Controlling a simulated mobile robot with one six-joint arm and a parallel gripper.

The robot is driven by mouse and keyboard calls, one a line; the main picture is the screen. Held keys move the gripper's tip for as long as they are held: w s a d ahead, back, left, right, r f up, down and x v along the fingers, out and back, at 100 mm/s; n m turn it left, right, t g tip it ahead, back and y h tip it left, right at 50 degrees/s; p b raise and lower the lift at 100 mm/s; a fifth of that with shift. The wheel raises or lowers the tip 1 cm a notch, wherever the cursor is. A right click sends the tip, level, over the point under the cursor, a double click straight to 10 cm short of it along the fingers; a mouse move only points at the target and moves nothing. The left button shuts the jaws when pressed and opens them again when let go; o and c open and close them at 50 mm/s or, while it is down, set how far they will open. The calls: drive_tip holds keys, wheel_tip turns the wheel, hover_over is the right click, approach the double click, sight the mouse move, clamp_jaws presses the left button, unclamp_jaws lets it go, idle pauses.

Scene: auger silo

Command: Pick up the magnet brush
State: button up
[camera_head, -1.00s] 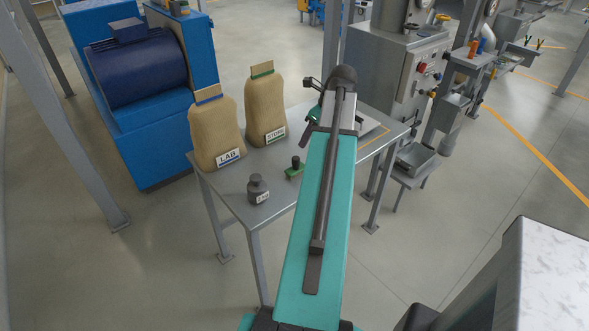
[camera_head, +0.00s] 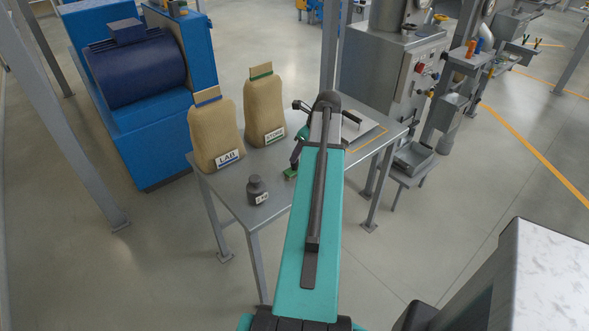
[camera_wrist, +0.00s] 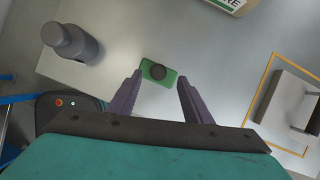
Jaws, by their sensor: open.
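The magnet brush, a green block with a round dark knob (camera_wrist: 158,72), stands on the grey metal table. In the wrist view it lies between and just beyond my two fingertips. In the head view only its green base (camera_head: 290,174) shows; its knob is hidden behind my gripper (camera_head: 296,157). My gripper (camera_wrist: 160,79) is open and empty, over the brush with one finger to each side of it. I cannot tell exactly how high the fingertips are above the table.
A grey bottle (camera_head: 257,190) stands left of the brush; it also shows in the wrist view (camera_wrist: 70,42). Two tan sacks, LAB (camera_head: 214,130) and STORE (camera_head: 264,108), stand behind. A tray (camera_wrist: 290,100) in an orange outline lies to the right. The table (camera_head: 232,196) is clear around the brush.

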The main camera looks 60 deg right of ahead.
sight(295, 167)
drive_tip(key=shift+f, duration=0.1)
idle(0.3)
drive_tip(key=shift+p+x, duration=0.85)
drive_tip(key=shift+x, duration=0.55)
drive_tip(key=shift+a+x, duration=0.25)
drive_tip(key=shift+x, duration=0.85)
drive_tip(key=shift+c, duration=0.4)
clamp_jaws()
